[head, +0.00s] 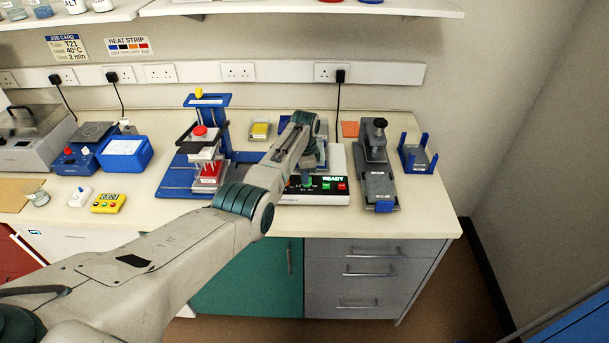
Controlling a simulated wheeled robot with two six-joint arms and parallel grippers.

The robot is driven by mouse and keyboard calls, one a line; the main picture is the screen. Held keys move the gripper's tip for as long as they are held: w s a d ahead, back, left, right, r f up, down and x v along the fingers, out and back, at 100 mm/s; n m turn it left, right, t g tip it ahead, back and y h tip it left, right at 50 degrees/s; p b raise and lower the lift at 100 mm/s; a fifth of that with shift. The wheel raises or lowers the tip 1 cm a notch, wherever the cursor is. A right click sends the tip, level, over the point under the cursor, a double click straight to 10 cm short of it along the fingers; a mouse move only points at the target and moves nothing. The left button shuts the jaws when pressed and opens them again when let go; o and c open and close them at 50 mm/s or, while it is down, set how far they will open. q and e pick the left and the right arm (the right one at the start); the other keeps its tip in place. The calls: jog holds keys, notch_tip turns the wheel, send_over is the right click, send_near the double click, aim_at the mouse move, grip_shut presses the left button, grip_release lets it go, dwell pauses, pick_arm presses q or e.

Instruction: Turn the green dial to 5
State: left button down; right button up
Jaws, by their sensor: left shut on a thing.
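A white bench device (338,160) with a black front panel stands right of the middle of the bench, its display (332,178) reading READY in green. The green dial is on the left part of this panel, mostly hidden by my gripper, so the number it points to cannot be read. My left arm reaches across from the lower left and bends down over the device. My left gripper (307,181) is small in this view and is shut on the dial at the panel. My right gripper is not in view.
A blue press with a red knob (200,131) stands left of the device. A grey tool (377,168) and a blue holder (417,157) stand to its right. A yellow timer (108,203) and a blue box (125,152) are at the left. The bench front is mostly clear.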

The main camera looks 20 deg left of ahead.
pick_arm(q)
jog(key=shift+w+r, duration=0.1)
jog(key=c, duration=1.5)
grip_release()
jog(key=shift+c, duration=0.2)
notch_tip(320, 180, up, 11)
jog(key=b, duration=0.3)
jog(key=shift+f, duration=0.2)
